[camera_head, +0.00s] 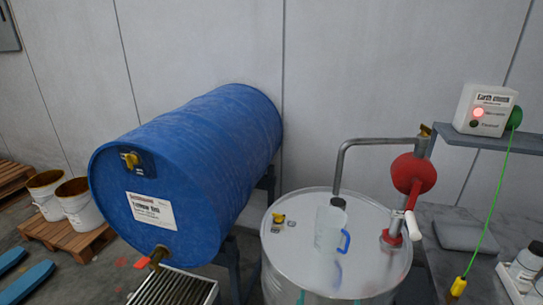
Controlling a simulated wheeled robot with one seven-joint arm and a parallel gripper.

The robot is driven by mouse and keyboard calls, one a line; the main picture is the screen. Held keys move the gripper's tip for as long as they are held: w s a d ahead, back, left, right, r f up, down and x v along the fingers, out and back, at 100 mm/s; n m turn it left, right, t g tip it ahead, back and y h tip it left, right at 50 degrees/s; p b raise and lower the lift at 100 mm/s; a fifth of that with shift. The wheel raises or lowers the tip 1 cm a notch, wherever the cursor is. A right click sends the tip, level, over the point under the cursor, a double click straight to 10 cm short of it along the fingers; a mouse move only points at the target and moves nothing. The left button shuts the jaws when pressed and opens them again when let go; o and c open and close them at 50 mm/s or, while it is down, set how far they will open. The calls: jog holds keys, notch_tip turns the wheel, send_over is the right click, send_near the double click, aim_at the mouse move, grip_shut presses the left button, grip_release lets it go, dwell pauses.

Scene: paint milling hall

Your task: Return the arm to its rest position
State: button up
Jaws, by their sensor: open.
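My gripper and arm do not show in the head view. A clear jug with a blue handle (329,233) stands upright on the top of a pale steel drum (290,262). The curved pipe of a red hand pump (413,174) comes down at the jug's mouth. I cannot tell whether the pipe end is inside it. A large blue drum (215,135) lies on its side on a dark stand, with a brass tap and red handle (151,258) low on its face.
A grated tray (173,288) sits below the tap. Two open buckets (80,203) stand on a wooden pallet (61,236) at left. At right, an earthing box (484,110) with a lit red lamp sits on a shelf, its green cable (490,207) hanging down to a yellow clamp (458,287).

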jog(key=s+a+f+n+y, duration=0.1)
jog(key=s+a+f, duration=0.7)
jog(key=s+f, duration=0.4)
jog(key=s+a+r+t+y, duration=0.1)
jog(key=s+a, duration=0.2)
jog(key=s, duration=0.6)
jog(key=s+a+n+t+y, duration=0.1)
jog(key=s+a, duration=0.2)
jog(key=s, duration=0.7)
jog(key=shift+s+a+r, duration=0.25)
jog(key=shift+a+r, duration=0.05)
jog(key=shift+r, duration=0.05)
